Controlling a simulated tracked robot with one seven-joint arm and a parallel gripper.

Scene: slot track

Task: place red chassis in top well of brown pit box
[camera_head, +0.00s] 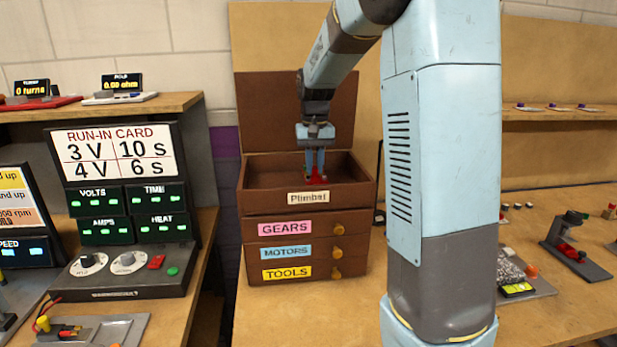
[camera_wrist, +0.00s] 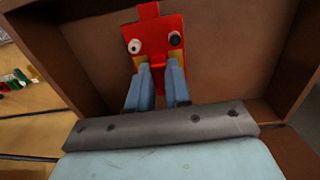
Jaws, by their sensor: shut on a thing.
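The brown pit box (camera_head: 251,235) stands on the bench with its lid raised and its top well open. My gripper (camera_head: 316,176) reaches down into the top well and is shut on the red chassis (camera_head: 317,181). In the wrist view, the red chassis (camera_wrist: 153,50) is between the blue fingertips of my gripper (camera_wrist: 158,68), with a white and a black round part on it. The well's brown walls (camera_wrist: 95,40) surround it. Whether the chassis touches the well floor cannot be told. The front wall hides part of the well in the head view.
Below the well are drawers labelled GEARS (camera_head: 285,228), MOTORS (camera_head: 285,252) and TOOLS (camera_head: 286,274), with yellow knobs. A run-in card console (camera_head: 120,200) stands to the left. A small dark stand (camera_head: 575,245) is on the right bench. The bench before the box is clear.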

